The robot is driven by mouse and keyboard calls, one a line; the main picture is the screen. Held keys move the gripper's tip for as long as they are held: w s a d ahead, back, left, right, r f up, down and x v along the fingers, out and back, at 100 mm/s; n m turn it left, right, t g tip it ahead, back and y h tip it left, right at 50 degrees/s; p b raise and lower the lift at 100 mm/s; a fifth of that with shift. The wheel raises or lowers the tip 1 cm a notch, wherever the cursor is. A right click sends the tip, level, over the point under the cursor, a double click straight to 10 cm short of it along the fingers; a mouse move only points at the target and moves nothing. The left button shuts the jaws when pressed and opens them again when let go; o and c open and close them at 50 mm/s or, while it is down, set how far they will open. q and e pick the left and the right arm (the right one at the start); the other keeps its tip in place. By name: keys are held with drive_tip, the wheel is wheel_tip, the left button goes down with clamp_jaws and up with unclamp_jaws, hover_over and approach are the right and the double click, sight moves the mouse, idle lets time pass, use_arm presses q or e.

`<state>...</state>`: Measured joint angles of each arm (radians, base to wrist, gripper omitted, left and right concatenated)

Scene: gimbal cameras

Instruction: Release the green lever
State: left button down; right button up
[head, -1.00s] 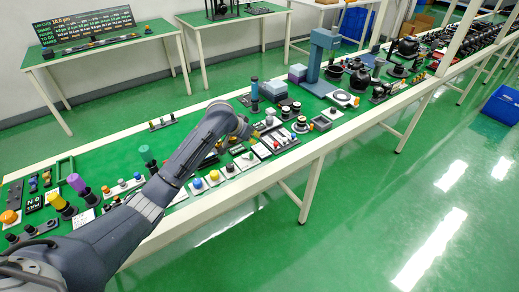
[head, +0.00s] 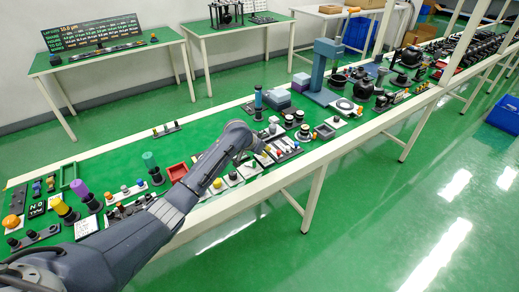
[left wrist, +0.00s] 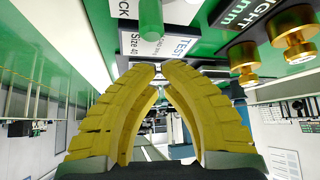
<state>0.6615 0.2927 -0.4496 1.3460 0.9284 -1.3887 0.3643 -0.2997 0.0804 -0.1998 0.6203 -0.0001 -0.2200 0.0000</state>
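The green lever (head: 150,161) is a green-topped post on a dark stem, standing on the bench and leaning a little. My left arm passes in front and to the right of it, with the hand end well away from it over a row of small parts. In the left wrist view my left gripper (left wrist: 158,68) shows two yellow ridged fingers with a narrow gap between their tips. I see nothing clearly held there. A green cylinder (left wrist: 150,22) shows beyond the tips; I cannot tell whether it is the same lever. My right gripper is not in view.
A yellow-topped post (head: 60,206), a purple-topped post (head: 82,190) and a red tray (head: 178,172) stand near the arm. A blue post (head: 258,97) stands behind the hand. Gold knobs (left wrist: 292,32) show in the wrist view. Bare green bench lies behind the arm.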

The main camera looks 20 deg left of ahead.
use_arm(q)
drive_tip(key=shift+x, duration=0.8)
drive_tip(key=shift+s+a, duration=0.25)
drive_tip(key=shift+s, duration=0.4)
drive_tip(key=shift+s+a, duration=0.3)
drive_tip(key=shift+s, duration=0.35)
drive_tip(key=shift+s+a, duration=0.25)
drive_tip(key=shift+s, duration=0.35)
